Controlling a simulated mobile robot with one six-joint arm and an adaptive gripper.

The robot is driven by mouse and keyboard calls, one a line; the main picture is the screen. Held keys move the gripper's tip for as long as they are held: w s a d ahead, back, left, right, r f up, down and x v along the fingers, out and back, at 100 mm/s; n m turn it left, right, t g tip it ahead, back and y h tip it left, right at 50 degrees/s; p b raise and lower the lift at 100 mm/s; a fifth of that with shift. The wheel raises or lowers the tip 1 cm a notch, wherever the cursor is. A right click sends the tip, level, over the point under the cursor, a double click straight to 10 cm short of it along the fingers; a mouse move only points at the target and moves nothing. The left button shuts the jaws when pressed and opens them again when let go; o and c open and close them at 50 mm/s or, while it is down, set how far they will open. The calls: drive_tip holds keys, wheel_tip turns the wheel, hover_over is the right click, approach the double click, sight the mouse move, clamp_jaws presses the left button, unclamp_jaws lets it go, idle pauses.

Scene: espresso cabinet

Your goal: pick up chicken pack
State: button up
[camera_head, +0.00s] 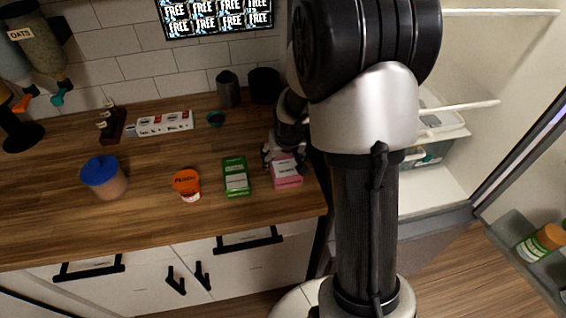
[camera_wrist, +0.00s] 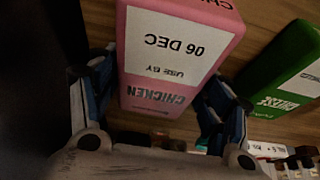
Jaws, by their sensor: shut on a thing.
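The chicken pack is a pink box with a white label, at the right end of the wooden counter in the head view (camera_head: 287,174). In the wrist view the chicken pack (camera_wrist: 170,50) fills the middle, its label showing upside down. My gripper (camera_head: 277,158) is at the pack's back edge. In the wrist view my gripper (camera_wrist: 155,95) has one finger on each side of the pack and is shut on it. The pack appears to be on or just above the counter; I cannot tell which.
A green pack (camera_head: 236,177) lies just left of the chicken pack. An orange-lidded jar (camera_head: 187,185) and a blue-lidded tub (camera_head: 104,178) stand further left. The open fridge (camera_head: 440,190) is to the right.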

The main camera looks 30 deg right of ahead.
drive_tip(key=c, duration=0.5)
drive_tip(key=shift+c, duration=0.3)
drive_tip(key=shift+r, duration=0.15)
